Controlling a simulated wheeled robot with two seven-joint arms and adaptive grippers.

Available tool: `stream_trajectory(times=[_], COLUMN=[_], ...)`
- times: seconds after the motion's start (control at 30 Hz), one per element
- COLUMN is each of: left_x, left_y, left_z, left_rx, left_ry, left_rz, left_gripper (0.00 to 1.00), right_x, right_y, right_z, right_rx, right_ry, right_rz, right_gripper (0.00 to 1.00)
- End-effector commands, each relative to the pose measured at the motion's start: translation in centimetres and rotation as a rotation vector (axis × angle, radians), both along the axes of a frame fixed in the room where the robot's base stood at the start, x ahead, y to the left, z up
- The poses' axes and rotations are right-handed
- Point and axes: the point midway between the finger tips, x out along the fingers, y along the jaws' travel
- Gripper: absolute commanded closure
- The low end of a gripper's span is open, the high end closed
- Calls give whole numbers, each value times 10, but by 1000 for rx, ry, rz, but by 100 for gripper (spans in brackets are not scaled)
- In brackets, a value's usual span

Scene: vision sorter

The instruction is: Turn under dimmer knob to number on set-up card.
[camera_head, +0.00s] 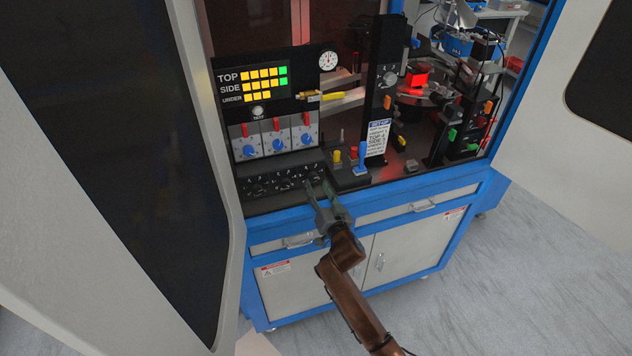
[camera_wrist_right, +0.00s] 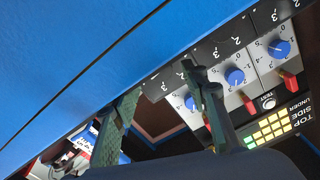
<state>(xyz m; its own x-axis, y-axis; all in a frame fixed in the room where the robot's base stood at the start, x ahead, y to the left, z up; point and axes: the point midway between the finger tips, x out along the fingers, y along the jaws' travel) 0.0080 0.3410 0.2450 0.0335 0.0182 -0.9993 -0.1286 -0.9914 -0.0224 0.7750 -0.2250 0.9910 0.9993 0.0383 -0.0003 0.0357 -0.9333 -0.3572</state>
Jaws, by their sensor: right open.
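Three blue dimmer knobs sit in a row on white plates with red switches. The rightmost knob (camera_head: 306,139) appears to be the under dimmer, but its own label is too small to read. In the right wrist view this knob (camera_wrist_right: 190,103) is partly hidden by a finger. The white set-up card (camera_head: 377,138) stands right of the knobs; its number for under is not legible. My right gripper (camera_head: 318,190) is open and empty, below and in front of the rightmost knob, apart from it. My left gripper is not in view.
A display (camera_head: 264,82) shows TOP, SIDE and UNDER bars, with UNDER shortest. A black numbered strip (camera_head: 275,184) lies below the knobs. A blue-handled lever (camera_head: 361,155) and small coloured buttons stand to the right. The blue cabinet edge (camera_head: 400,190) runs along the front; open doors flank both sides.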

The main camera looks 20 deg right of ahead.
Motion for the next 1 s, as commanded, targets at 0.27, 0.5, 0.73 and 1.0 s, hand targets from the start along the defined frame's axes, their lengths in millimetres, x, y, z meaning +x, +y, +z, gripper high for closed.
stream_trajectory(times=[0.27,0.5,0.73,1.0], left_x=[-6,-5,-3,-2], left_y=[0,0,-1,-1], left_z=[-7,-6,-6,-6], left_rx=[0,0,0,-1], left_ry=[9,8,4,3], left_rz=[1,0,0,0], left_gripper=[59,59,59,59], right_x=[31,34,33,33], right_y=[1,-1,-2,-2], right_z=[-1,0,0,0], right_rx=[0,1,1,1], right_ry=[1,1,1,1], right_rz=[-1,-3,-4,-4], right_gripper=[59,59,69,88])
